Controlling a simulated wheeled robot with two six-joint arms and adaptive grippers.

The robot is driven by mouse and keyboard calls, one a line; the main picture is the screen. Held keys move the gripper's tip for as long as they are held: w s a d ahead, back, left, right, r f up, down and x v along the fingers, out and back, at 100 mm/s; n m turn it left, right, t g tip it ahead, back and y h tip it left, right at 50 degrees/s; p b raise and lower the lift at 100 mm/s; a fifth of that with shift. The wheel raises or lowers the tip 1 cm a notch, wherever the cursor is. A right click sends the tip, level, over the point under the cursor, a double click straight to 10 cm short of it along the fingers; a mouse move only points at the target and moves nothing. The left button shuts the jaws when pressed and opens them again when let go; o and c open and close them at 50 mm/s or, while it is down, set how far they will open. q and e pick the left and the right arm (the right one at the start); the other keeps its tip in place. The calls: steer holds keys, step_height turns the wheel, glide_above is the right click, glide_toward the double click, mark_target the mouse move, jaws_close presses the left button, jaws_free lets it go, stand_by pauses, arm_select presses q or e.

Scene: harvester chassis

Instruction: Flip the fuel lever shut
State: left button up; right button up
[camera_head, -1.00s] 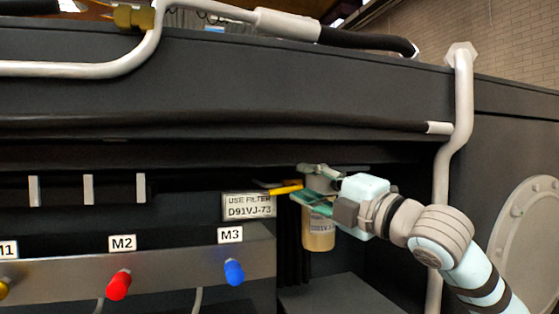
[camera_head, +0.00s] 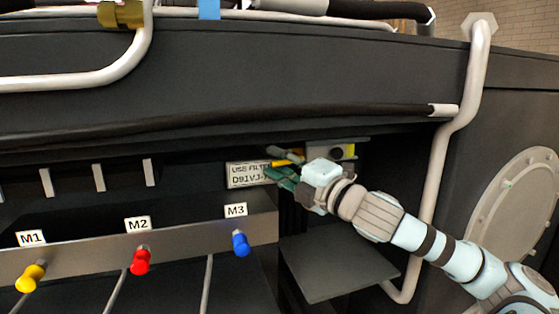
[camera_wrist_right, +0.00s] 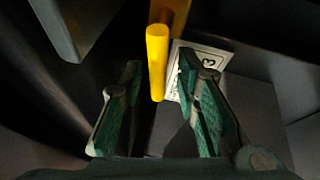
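The yellow fuel lever (camera_head: 284,163) shows as a short bar at the right edge of the filter label, partly hidden by my gripper. In the right wrist view the lever (camera_wrist_right: 157,62) is a yellow rod reaching down between my fingers. My right gripper (camera_head: 275,164) is open, its green fingers on either side of the lever. In the wrist view dark gaps show between the right gripper (camera_wrist_right: 160,80) fingers and the rod, so I see no contact. A pale and yellow fitting (camera_head: 343,152) shows behind my wrist. My left gripper is out of view.
The label plate (camera_head: 244,176) is just left of my fingers. The knobs M1 (camera_head: 31,278), M2 (camera_head: 140,261) and M3 (camera_head: 241,243) stand on a grey panel to the left. A dark shelf (camera_head: 335,270) lies below, a white pipe (camera_head: 452,160) to the right.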

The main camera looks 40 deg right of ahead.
jaws_close()
steer(key=shift+r+m+t+h, duration=0.3)
steer(key=shift+m+h, duration=0.1)
steer(key=shift+m, duration=0.4)
steer(key=shift+o, duration=0.7)
jaws_free()
steer(key=shift+s, duration=0.15)
steer(key=shift+o, duration=0.2)
steer(key=shift+s, duration=0.1)
